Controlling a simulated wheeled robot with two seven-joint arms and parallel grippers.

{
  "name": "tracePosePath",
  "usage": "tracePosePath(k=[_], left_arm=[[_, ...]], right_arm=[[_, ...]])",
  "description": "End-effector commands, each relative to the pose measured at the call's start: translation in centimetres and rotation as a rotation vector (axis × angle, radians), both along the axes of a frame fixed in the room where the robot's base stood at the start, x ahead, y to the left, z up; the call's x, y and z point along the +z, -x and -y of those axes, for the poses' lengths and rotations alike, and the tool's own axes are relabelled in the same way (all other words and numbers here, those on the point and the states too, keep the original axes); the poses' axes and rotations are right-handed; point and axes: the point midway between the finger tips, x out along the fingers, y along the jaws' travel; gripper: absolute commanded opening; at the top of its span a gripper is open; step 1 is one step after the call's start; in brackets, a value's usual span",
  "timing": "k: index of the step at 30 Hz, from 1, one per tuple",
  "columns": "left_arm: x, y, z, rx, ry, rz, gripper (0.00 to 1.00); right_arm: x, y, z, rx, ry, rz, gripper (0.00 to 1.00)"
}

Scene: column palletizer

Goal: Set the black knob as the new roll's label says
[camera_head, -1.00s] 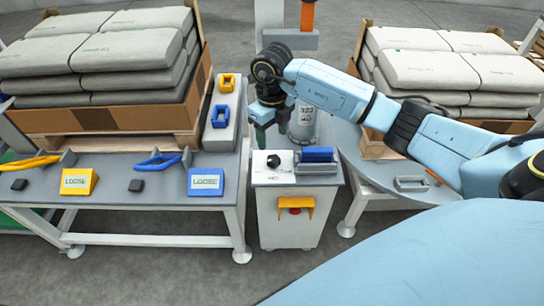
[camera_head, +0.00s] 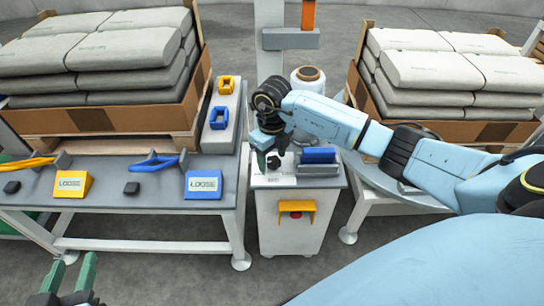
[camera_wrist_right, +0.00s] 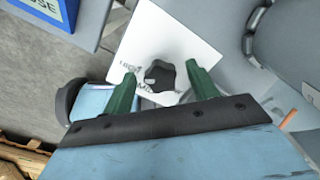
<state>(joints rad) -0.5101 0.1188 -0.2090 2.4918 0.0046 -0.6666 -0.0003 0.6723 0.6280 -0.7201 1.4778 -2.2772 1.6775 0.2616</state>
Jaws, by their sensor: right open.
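The black knob (camera_wrist_right: 160,73) sits on a white plate (camera_wrist_right: 150,35) with printed words that are partly covered and hard to read. In the head view the knob (camera_head: 273,162) is on top of the grey cabinet. My right gripper (camera_wrist_right: 162,84) is open, with one green finger on each side of the knob; I cannot tell whether they touch it. The knob's pointing direction is unclear. A white film roll (camera_head: 308,82) with a brown core stands behind my right arm; its label is hidden. My left gripper (camera_head: 72,276) is open and empty at the lower left.
A blue block (camera_head: 319,156) sits right of the knob on the cabinet. A yellow bracket with a red button (camera_head: 296,212) is on the cabinet's front. The left table holds yellow (camera_head: 71,184) and blue (camera_head: 204,185) "LOOSE" signs. Pallets of sacks stand on both sides.

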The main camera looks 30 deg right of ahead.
Motion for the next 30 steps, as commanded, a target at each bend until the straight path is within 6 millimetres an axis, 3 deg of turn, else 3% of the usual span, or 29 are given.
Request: tracePosePath(k=[8,18,30], left_arm=[[0.09,-0.03,0.03,0.000,0.001,0.005,0.36],[0.04,-0.01,0.03,-0.001,0.001,0.002,0.36],[-0.47,0.21,-0.09,0.001,-0.010,-0.038,0.36]], right_arm=[[-0.03,-0.01,-0.01,0.000,0.000,0.000,0.57],[-0.02,-0.01,-0.01,0.000,0.000,0.001,0.14],[0.09,-0.05,-0.03,0.084,0.000,0.002,0.14]])
